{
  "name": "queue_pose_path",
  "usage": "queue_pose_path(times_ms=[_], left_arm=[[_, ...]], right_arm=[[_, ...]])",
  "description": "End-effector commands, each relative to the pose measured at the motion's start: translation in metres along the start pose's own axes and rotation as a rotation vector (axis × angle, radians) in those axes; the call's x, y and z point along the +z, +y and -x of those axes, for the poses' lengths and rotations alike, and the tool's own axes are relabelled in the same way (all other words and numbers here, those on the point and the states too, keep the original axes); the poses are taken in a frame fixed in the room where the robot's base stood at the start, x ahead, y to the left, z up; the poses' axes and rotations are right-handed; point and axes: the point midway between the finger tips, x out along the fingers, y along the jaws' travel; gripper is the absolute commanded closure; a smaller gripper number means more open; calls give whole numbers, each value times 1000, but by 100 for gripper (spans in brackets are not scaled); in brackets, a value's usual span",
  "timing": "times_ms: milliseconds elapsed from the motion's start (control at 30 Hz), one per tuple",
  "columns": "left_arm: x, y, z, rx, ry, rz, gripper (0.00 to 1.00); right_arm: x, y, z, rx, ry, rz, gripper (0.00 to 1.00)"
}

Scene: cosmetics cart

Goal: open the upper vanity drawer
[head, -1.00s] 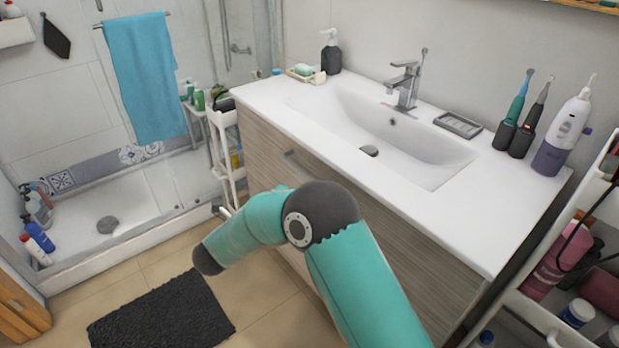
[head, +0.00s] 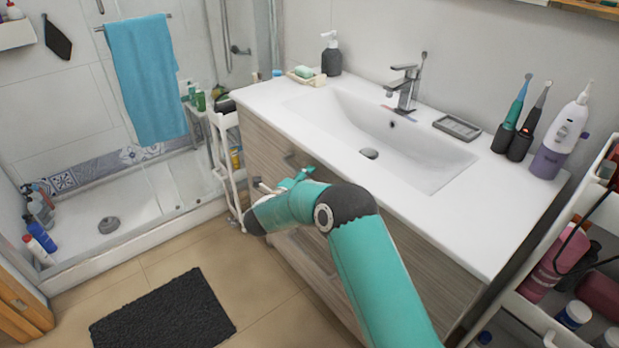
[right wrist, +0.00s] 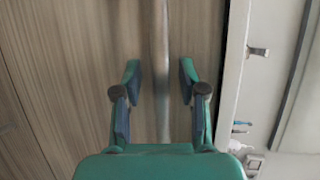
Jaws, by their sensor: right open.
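The upper vanity drawer (head: 410,241) is a wood-grain front under the white sink top, and it looks closed. In the right wrist view, the handle (right wrist: 161,55) runs up the picture between the two open fingers of my right gripper (right wrist: 160,72), with a gap on each side. I cannot tell whether the fingertips reach past it. My left gripper is out of view.
The white sink top (head: 505,215) overhangs the drawers. A white slim cart (head: 225,150) stands at the vanity's left end, and a shelf cart (head: 535,318) with bottles stands at the right. A dark mat (head: 162,315) lies on otherwise open floor.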

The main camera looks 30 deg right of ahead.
Motion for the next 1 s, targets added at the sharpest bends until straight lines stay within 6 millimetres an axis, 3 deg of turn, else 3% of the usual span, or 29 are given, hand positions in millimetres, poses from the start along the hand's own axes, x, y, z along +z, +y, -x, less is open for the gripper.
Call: queue_pose_path(times_ms=[133, 400, 667, 700, 1000], left_arm=[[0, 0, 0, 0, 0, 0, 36], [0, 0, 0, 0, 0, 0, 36], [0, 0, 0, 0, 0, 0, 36], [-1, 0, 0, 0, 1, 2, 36], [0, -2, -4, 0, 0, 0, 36]], right_arm=[[0, 0, 0, 0, 0, 0, 59], [0, 0, 0, 1, 1, 0, 100], [-1, 1, 0, 2, 1, 1, 100], [-7, -1, -10, 2, 4, 1, 100], [-1, 5, 6, 4, 7, 1, 100]])
